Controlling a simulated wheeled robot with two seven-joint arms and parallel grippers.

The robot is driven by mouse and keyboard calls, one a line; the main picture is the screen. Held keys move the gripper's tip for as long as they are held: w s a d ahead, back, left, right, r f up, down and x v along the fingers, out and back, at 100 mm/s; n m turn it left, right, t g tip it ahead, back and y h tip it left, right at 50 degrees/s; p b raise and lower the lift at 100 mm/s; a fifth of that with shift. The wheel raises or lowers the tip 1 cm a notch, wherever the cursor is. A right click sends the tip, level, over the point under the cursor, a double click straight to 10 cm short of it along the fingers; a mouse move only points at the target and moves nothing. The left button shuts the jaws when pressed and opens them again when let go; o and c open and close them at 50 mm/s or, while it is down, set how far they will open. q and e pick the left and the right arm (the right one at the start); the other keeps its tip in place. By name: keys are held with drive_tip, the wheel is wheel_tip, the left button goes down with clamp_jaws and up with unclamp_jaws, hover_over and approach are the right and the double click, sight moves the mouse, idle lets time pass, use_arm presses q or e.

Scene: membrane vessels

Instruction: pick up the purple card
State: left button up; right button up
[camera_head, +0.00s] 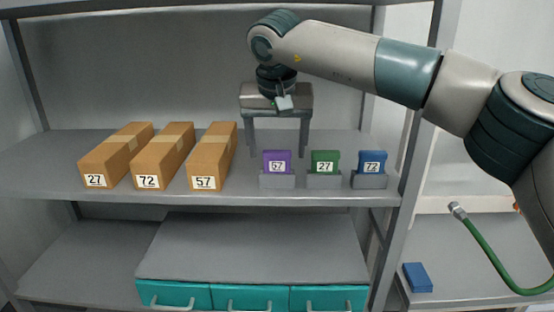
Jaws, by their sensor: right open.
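The purple card (277,161) stands upright in a small grey holder on the middle shelf. Its white label seems to read 67 or 57; the first digit is hard to tell. My right gripper (276,148) is open and points down above and behind the purple card, with its two fingers spread to either side. The fingers look apart from the card, and nothing is between them. My left gripper is not in view.
A green card (324,161) marked 27 and a blue card (372,162) marked 72 stand in holders to the right. Cardboard boxes marked 27 (105,168), 72 (153,168) and 57 (209,168) stand left. Teal drawers (249,298) are below. A blue block (417,277) lies lower right.

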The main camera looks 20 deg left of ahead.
drive_tip(key=shift+x, duration=1.05)
drive_tip(key=c, duration=1.1)
